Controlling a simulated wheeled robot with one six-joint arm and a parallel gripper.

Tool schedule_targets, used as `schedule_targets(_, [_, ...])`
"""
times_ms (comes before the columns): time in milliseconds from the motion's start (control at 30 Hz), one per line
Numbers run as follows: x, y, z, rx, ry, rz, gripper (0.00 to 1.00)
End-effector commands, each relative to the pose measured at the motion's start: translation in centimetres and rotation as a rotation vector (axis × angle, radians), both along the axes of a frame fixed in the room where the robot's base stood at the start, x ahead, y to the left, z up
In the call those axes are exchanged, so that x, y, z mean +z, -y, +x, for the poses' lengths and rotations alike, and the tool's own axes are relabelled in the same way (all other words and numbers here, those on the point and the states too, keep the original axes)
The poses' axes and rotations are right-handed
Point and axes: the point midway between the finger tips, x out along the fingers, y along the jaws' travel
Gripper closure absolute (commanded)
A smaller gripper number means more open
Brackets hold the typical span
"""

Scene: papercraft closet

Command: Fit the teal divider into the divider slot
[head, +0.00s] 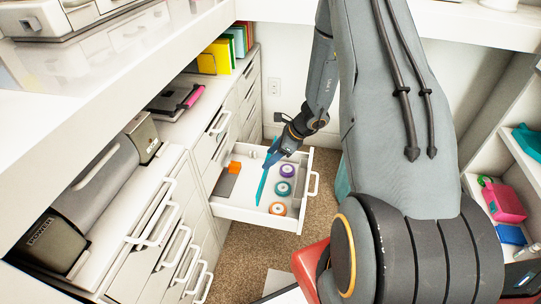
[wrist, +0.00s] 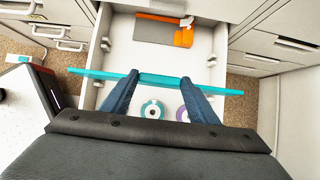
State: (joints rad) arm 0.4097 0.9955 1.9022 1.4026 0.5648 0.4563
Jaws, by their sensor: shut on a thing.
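The teal divider (wrist: 90,72) is a long thin strip, and my gripper (wrist: 160,81) is shut on its middle. In the wrist view it lies crosswise over the open drawer (wrist: 199,45), slightly tilted, its ends reaching past both side walls in the picture. Small white clips on the left wall (wrist: 105,45) and right wall (wrist: 211,61) look like the divider slot. The divider appears above the drawer and apart from the clips; its exact height I cannot tell. In the head view my gripper (head: 275,151) holds the divider (head: 262,186) over the drawer (head: 245,213).
Cabinets (head: 150,235) line the left; shelves (head: 480,195) stand right.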

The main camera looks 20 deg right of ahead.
Motion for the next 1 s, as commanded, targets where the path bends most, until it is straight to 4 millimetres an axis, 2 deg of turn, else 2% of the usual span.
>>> schedule_targets(300, [-3.1,0.0,0.1,-0.001,0.000,0.000,0.67])
schedule_targets(500, [-4.3,0.0,0.1,0.000,0.000,0.000,0.67])
schedule_targets(1000, [-4.5,0.0,0.0,0.000,0.000,0.000,0.67])
